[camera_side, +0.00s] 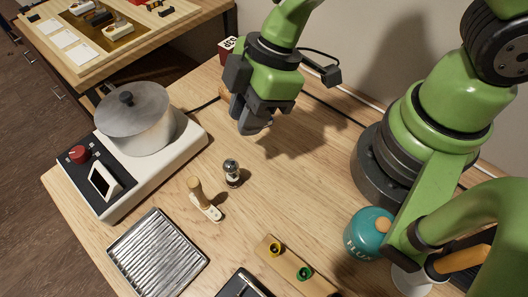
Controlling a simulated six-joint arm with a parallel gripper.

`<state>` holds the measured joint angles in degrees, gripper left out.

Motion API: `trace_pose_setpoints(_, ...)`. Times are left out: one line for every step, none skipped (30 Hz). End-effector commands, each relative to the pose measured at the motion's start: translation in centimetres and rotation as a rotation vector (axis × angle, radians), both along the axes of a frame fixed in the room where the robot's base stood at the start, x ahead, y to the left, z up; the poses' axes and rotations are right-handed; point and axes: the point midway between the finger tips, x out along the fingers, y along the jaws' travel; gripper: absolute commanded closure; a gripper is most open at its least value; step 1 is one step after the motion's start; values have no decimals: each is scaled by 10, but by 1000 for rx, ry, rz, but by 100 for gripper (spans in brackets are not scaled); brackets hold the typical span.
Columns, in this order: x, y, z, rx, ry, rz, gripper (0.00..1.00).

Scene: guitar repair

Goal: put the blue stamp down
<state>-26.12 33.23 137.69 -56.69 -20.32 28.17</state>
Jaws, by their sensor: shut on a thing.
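My gripper (252,118) is above the wooden table, in the upper middle of the side view, pointing down. Its dark fingers are shut, and the blue stamp between them is hidden; I cannot make out its blue colour. A shadow lies on the table to the right of the gripper, and the fingers appear clear of the tabletop. The rack's right end is partly cut off by the picture's bottom edge.
A hot plate (180,150) with a metal pot (139,125) stands at the left. A small glass-and-metal piece (232,172), a wooden-handled tool (203,199) and a ribbed metal tray (157,256) are in front. A teal flux container (368,234) stands right.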

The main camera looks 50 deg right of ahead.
Motion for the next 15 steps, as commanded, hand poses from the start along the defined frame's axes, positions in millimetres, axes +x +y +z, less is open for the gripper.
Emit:
trace_pose_setpoints(-1,-1,2,1,-2,48,100)
trace_pose_setpoints(-1,-2,2,1,-2,79,100)
trace_pose_setpoints(-2,-2,3,2,-1,121,100)
trace_pose_setpoints(-3,-3,4,2,-1,150,100)
trace_pose_setpoints(-4,-3,4,3,-1,180,100)
trace_pose_setpoints(-5,-4,5,3,0,214,100)
trace_pose_setpoints(-6,-5,6,2,1,237,100)
trace_pose_setpoints(-6,-6,6,3,0,261,100)
trace_pose_setpoints(-7,-6,7,3,1,287,100)
trace_pose_setpoints(-7,-7,7,3,1,305,100)
trace_pose_setpoints(-7,-7,7,3,1,320,100)
trace_pose_setpoints(-8,-8,7,3,1,335,100)
trace_pose_setpoints(-8,-8,7,4,2,345,100)
trace_pose_setpoints(-8,-8,6,3,3,352,100)
trace_pose_setpoints(-9,-9,4,4,4,359,100)
